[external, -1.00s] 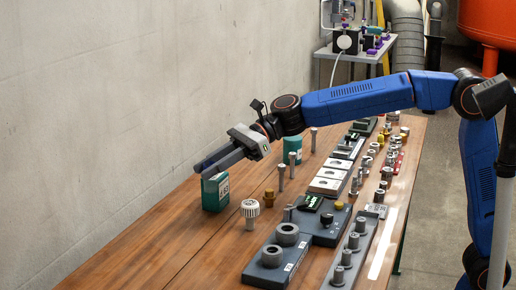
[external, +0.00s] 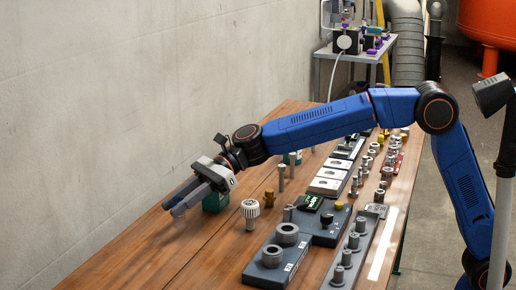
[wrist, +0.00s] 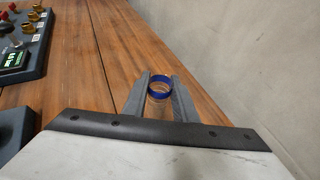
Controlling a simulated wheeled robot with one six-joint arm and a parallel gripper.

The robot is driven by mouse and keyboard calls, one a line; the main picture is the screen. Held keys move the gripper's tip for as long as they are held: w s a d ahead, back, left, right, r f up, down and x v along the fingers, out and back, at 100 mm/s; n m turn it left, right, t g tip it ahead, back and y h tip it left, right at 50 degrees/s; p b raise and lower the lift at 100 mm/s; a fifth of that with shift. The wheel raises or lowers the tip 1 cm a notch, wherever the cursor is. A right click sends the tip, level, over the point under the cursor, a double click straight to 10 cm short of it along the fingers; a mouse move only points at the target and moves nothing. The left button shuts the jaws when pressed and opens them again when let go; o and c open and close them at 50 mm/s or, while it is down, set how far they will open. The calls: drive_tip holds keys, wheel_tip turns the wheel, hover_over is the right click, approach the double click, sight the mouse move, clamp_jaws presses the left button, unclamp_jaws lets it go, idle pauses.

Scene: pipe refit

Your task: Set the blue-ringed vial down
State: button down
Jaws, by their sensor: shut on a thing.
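The blue-ringed vial (wrist: 160,83) is in the wrist view, between the two grey fingers of my gripper (wrist: 160,98). Its blue ring shows at the top and its clear body is partly seen below. My gripper is shut on it. In the external view my gripper (external: 176,206) points down and left, low over the wooden table (external: 150,255) near its left edge. The vial cannot be made out there. I cannot tell whether its bottom touches the wood.
A green box (external: 215,203) stands just behind my gripper. A white ribbed knob (external: 250,210) and brass and steel posts stand to the right. Grey fixture blocks (external: 272,270) line the table's right side. The table's near left part is bare. A wall runs along the left.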

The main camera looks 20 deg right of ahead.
sight(179, 218)
drive_tip(key=shift+f, duration=1.9)
drive_tip(key=shift+f, duration=0.15)
drive_tip(key=c, duration=1.4)
unclamp_jaws()
drive_tip(key=shift+c, duration=0.2)
drive_tip(key=shift+d+r, duration=0.15)
drive_tip(key=shift+r, duration=0.05)
drive_tip(key=v, duration=1.1)
drive_tip(key=shift+w+d, duration=0.2)
drive_tip(key=shift+d, duration=0.2)
